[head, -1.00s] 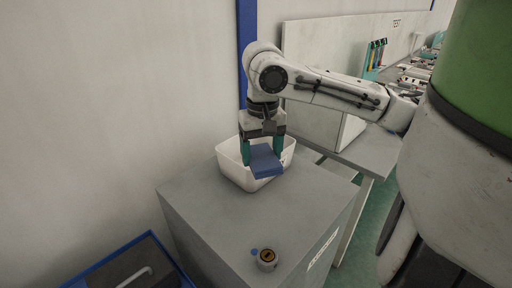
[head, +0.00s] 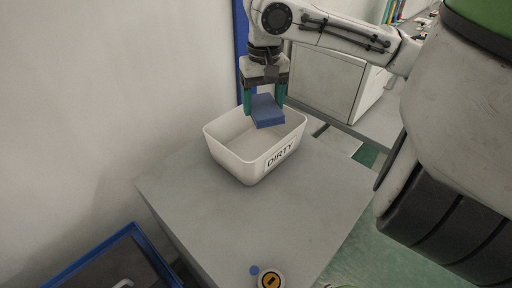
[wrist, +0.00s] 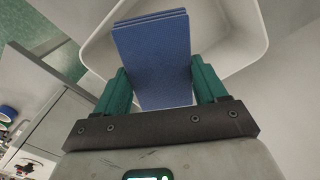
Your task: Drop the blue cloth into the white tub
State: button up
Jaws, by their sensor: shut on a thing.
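The blue cloth (head: 267,112) is a folded, flat block held between the green fingers of my gripper (head: 266,98). In the wrist view the cloth (wrist: 154,58) spans the space between both fingers of my gripper (wrist: 160,86). The white tub (head: 240,160) stands on a grey cabinet and is labelled DIRTY on its front. The cloth is over the tub's back right part, near rim height in the head view; the exact gap cannot be told. The tub's rim (wrist: 98,40) shows behind the cloth in the wrist view, which hides part of its inside.
The grey cabinet top (head: 200,210) is clear in front of the tub, except for a round yellow-and-black button (head: 270,278) and a small blue dot at the front. A wall rises at the left. A blue-edged dark tray or cart (head: 110,262) is at lower left.

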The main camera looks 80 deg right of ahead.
jog(key=shift+f+b, duration=1.05)
jog(key=shift+f, duration=0.4)
jog(key=o, duration=1.1)
jog(key=shift+a, duration=0.1)
notch_tip(320, 180, up, 11)
jog(key=shift+f, duration=0.1)
